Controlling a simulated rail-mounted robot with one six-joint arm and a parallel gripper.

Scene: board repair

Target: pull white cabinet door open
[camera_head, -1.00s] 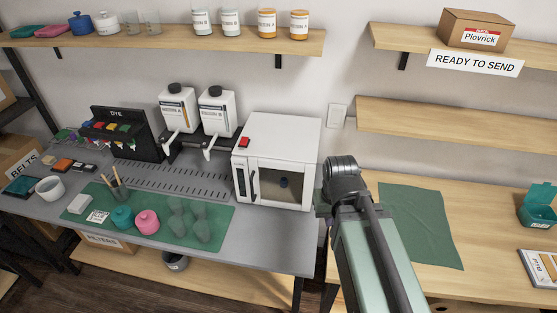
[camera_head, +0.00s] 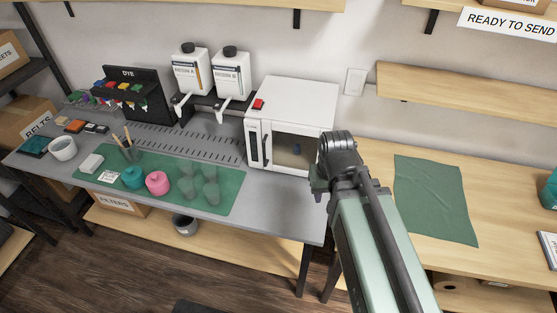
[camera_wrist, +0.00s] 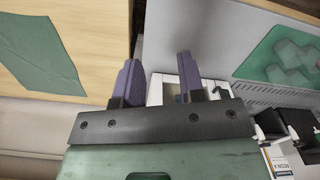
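The white cabinet (camera_head: 300,95) stands on the right end of the grey bench in the head view. Its door (camera_head: 310,170) looks shut, with a tinted window and an upright dark handle (camera_head: 266,149) on the left side. A small dark blue item (camera_head: 296,149) shows behind the window. My gripper is mostly hidden behind my arm in the head view, by the cabinet's right front edge. In the wrist view my gripper (camera_wrist: 158,80) has two purple fingers spread apart with nothing held. Part of the white cabinet (camera_wrist: 156,88) shows beyond and between them.
A green mat (camera_head: 225,200) holds cups, a pink jar (camera_head: 157,182) and a teal jar (camera_head: 133,177) left of the cabinet. Two white dispensers (camera_head: 190,75) stand behind. A wooden table (camera_head: 380,185) with green cloth (camera_head: 435,200) is on the right.

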